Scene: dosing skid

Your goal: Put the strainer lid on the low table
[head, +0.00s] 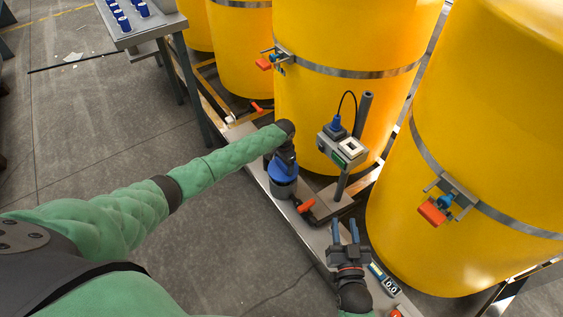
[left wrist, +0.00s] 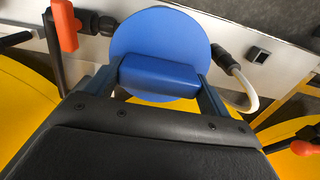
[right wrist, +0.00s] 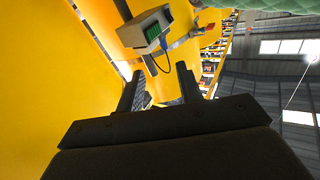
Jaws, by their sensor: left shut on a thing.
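The blue round strainer lid (head: 285,174) is at the top of the grey strainer body (head: 283,190) on the skid's front rail. I cannot tell whether it is seated or slightly raised. My left gripper (head: 285,160) is above it, shut on the lid's block handle; the lid (left wrist: 140,40) and the gripper (left wrist: 160,78) also show in the left wrist view. The lid hides the strainer body there. My right gripper (head: 346,228) is open and empty over the rail; its fingers (right wrist: 160,90) stand apart in the right wrist view.
A grey table (head: 128,40) with several blue cups stands at the upper left; I cannot tell if it is the low table. Large yellow tanks (head: 330,40) stand behind the rail. A boxed device (head: 343,150) on a post stands between my grippers. Orange-handled valves (head: 306,206) are close by.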

